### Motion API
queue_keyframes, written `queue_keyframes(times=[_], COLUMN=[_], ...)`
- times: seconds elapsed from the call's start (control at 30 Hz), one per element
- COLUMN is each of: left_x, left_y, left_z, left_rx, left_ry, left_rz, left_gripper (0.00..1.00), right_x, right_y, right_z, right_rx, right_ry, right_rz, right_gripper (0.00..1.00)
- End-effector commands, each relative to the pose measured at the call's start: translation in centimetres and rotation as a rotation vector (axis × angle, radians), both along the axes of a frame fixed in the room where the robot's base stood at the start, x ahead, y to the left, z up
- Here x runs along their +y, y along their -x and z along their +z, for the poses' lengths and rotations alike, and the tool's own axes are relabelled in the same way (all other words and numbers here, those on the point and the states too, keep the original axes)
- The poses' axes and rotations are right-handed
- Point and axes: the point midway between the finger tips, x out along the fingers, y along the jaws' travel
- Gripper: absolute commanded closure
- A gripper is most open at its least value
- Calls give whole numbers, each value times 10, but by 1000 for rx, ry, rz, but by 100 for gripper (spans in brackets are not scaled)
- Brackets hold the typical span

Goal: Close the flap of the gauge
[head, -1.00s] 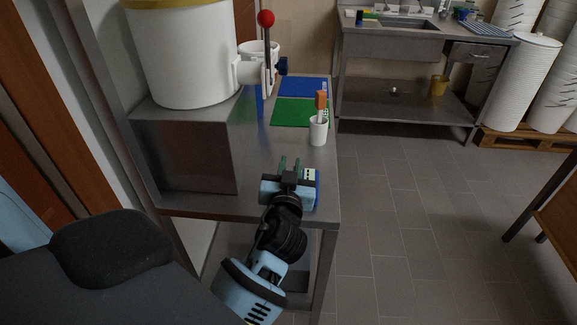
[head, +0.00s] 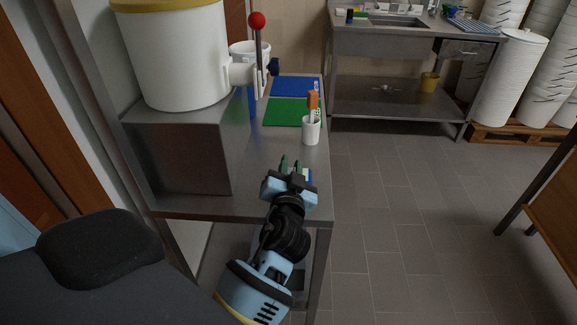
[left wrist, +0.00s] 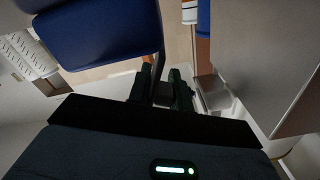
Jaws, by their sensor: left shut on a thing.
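The gauge (head: 307,175) is a small blue and white device at the near end of the steel bench, mostly hidden behind my left gripper (head: 288,167) in the head view. In the left wrist view, a blue panel (left wrist: 100,35) with a dark edge fills the upper left and looks like the gauge's flap. It stands tilted away from the bench top. My left gripper also shows there with green fingertips (left wrist: 162,88), shut on a dark part at the panel's edge. The gauge's reading face is hidden. My right gripper is not in view.
Green (head: 290,111) and blue (head: 296,86) mats lie farther back.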

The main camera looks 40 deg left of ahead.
Motion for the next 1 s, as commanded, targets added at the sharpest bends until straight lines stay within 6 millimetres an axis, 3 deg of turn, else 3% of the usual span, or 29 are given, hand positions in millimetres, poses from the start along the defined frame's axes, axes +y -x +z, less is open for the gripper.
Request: queue_keyframes(times=[1.0], left_x=[-6], left_y=[-3], left_z=[-4], left_rx=[85], left_ry=[-131], left_rz=[1], left_gripper=[100], right_x=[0], right_y=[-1], right_z=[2], right_rx=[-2], right_ry=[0], right_rz=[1], right_gripper=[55])
